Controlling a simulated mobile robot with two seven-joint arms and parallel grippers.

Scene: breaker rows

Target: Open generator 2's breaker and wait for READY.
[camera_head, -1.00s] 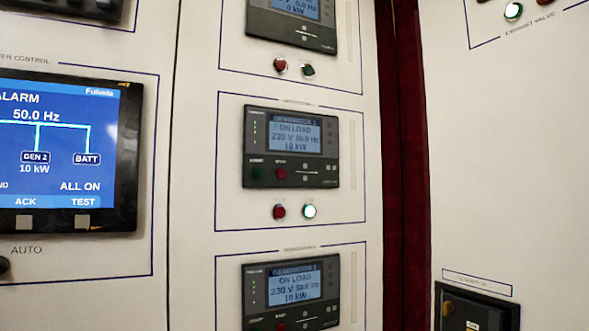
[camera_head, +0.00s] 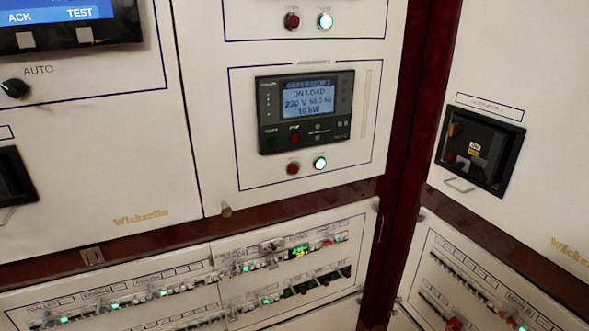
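A generator controller (camera_head: 305,111) is on the middle panel. Its blue screen (camera_head: 308,98) reads ON LOAD, 230 V, 50.0 Hz, 10 kW; its title seems to read GENERATOR 2 but is blurred. Below it, a red lamp (camera_head: 293,168) is dark and a green lamp (camera_head: 320,163) is lit. A black breaker unit (camera_head: 479,150) is set in the right panel. It has a yellowish part at its left, a small white window that seems to read ON, and a red part low down. The label plate (camera_head: 490,106) above it is too blurred to read fully. Neither gripper is in view.
A blue display (camera_head: 60,13) with ACK and TEST is at top left, above a black AUTO knob (camera_head: 14,88). Rows of small breakers (camera_head: 170,293) with green lights run along the lower panels. A dark red post (camera_head: 405,140) divides the middle and right panels.

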